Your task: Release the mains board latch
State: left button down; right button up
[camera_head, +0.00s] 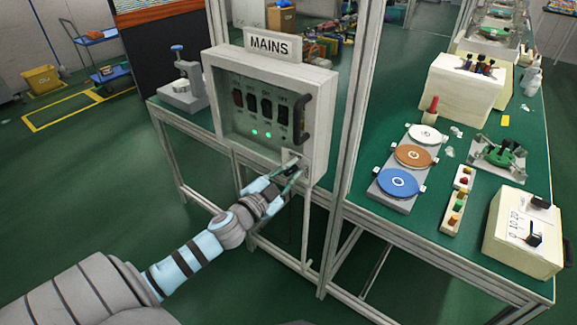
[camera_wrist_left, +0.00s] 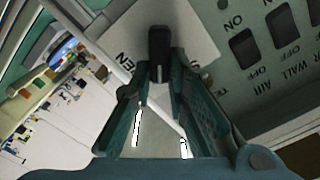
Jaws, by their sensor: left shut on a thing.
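The mains board (camera_head: 268,70) is a pale box on the frame posts, with a MAINS sign (camera_head: 269,44) on top. Its clear cover, with a black handle (camera_head: 301,118), is closed over several dark switches and green lamps. The latch (camera_wrist_left: 158,43) is a black knob on a white plate (camera_wrist_left: 190,22) at the board's lower right corner; lettering on the plate is partly hidden. My left gripper (camera_head: 289,173) is shut on the latch, and its fingertips also show in the left wrist view (camera_wrist_left: 160,72). Which way the latch is turned is hard to tell. My right gripper is out of view.
Frame posts (camera_head: 352,110) stand just right of the board. A green bench on the right holds lapping discs (camera_head: 414,156), a control box (camera_head: 522,232) and a cream block (camera_head: 466,92). A blue trolley (camera_head: 110,73) and yellow crate (camera_head: 41,79) stand far left. Open floor lies at left.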

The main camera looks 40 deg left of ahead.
pick_arm(q)
jog(key=m, duration=0.4)
jog(key=shift+d+f+m+p, duration=0.25)
jog(key=shift+m+p, duration=0.05)
jog(key=shift+p, duration=0.1)
jog(key=m, duration=0.2)
jog(key=f+m, duration=0.1)
jog(key=m, duration=0.2)
jog(key=shift+d+m, duration=0.1)
jog(key=shift+m, duration=0.2)
jog(key=c, duration=1.6)
grip_release()
jog(key=shift+o, duration=0.2)
jog(key=shift+s, duration=0.1)
jog(key=s, duration=1.2)
jog(key=shift+d, duration=0.15)
jog(key=shift+w, duration=0.1)
